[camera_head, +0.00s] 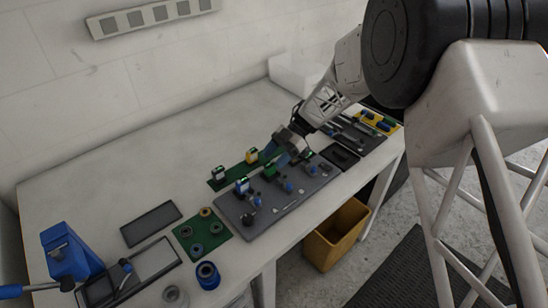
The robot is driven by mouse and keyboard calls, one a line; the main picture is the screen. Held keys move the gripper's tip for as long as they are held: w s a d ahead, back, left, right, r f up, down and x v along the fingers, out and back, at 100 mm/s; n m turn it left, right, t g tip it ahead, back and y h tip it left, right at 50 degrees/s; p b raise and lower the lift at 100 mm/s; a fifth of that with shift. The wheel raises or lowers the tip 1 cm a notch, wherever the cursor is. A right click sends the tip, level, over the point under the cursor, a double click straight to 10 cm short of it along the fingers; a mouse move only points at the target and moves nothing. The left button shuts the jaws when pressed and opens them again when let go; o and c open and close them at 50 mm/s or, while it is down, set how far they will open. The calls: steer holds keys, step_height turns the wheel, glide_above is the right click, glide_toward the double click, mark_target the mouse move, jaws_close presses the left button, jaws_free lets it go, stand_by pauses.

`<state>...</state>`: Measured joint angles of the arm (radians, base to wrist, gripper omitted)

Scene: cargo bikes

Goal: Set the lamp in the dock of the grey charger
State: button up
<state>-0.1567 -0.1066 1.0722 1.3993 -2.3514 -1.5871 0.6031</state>
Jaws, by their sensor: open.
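My gripper (279,157) reaches in from the upper right, low over the back edge of a grey mat (232,212). Its fingers are small and partly lost against the things behind them; I see nothing held. Small upright blocks stand nearby: a white one (219,173) and a yellow one (252,156) on a green strip, a white and blue one (242,187) and a green one (269,172) on the grey mat. At this size I cannot tell which is the lamp or which is the grey charger. The dock cannot be made out.
The white bench (110,190) is clear at the back left. A green mat with rings (205,212), a blue cup (207,275) and a blue device (70,252) stand left. Dark trays with tools (350,135) lie right. A yellow bin (335,236) stands below the front edge.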

steer(key=v, duration=0.7)
steer(key=shift+d, duration=0.1)
stand_by(0.5)
